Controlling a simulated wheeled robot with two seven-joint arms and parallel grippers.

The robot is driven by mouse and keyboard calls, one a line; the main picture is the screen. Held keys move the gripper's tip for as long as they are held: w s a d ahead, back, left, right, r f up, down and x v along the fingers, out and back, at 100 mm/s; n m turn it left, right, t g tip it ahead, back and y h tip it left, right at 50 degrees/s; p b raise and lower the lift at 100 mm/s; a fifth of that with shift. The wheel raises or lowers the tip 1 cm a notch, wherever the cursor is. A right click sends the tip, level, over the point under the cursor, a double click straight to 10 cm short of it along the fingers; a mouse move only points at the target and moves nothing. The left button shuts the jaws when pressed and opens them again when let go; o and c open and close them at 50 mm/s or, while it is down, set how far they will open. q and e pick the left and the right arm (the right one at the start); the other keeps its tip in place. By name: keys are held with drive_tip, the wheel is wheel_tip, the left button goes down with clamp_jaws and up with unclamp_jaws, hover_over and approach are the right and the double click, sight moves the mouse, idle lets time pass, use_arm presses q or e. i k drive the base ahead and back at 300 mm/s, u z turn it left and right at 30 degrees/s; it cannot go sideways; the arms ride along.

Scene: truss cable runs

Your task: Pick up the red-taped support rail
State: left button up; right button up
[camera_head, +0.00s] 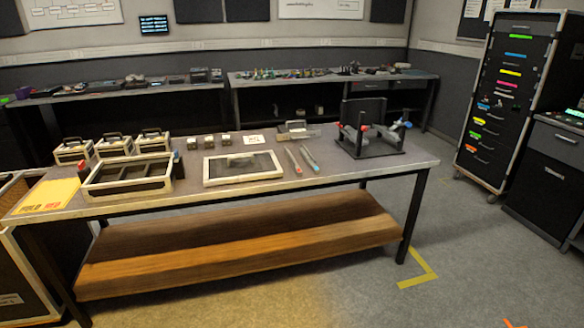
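Two short, slim grey rails lie side by side on the table's right half, slightly apart and both slanted. The left one is the red-taped support rail (293,160), with a red end nearest the front edge. Nothing covers the red-taped rail. Neither of my grippers is in view.
The rails lie on a long grey table (340,174). A framed panel (243,168) is left of them, and a black stand (369,130) with red and blue parts is right. A divided tray (128,178) and yellow folder (48,195) are further left. Floor is open at right.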

sight(296, 167)
drive_tip(key=i, duration=2.2)
drive_tip(key=z, duration=0.1)
